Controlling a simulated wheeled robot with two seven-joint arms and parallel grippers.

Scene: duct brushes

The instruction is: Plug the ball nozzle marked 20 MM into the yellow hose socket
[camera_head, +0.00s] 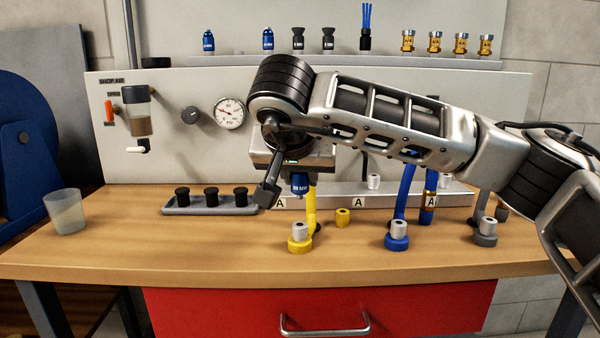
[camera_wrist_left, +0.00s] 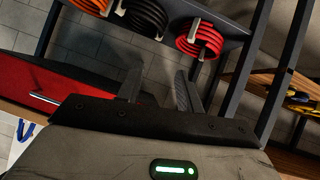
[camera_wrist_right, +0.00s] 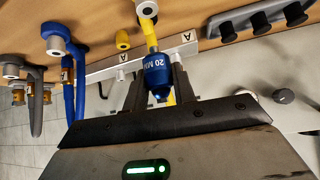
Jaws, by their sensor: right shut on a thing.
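My right gripper (camera_head: 297,178) is shut on a blue ball nozzle (camera_head: 299,186), held above the bench. In the right wrist view the nozzle (camera_wrist_right: 157,75) reads 20 MM and sits between both fingers (camera_wrist_right: 158,88). A yellow collar (camera_head: 300,245) with a grey top and a yellow hose (camera_head: 311,208) stands below the nozzle. In that wrist view, yellow hose (camera_wrist_right: 150,32) lines up with the nozzle's far end; I cannot tell whether they touch. My left gripper (camera_wrist_left: 160,88) is open and empty in the left wrist view, away from the bench.
A loose yellow cylinder (camera_head: 343,217) stands right of the hose. A blue collar (camera_head: 397,242) and a grey collar (camera_head: 485,239) stand farther right. A tray (camera_head: 212,208) with black plugs and a cup (camera_head: 66,211) are left. More nozzles line the shelf (camera_head: 380,60).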

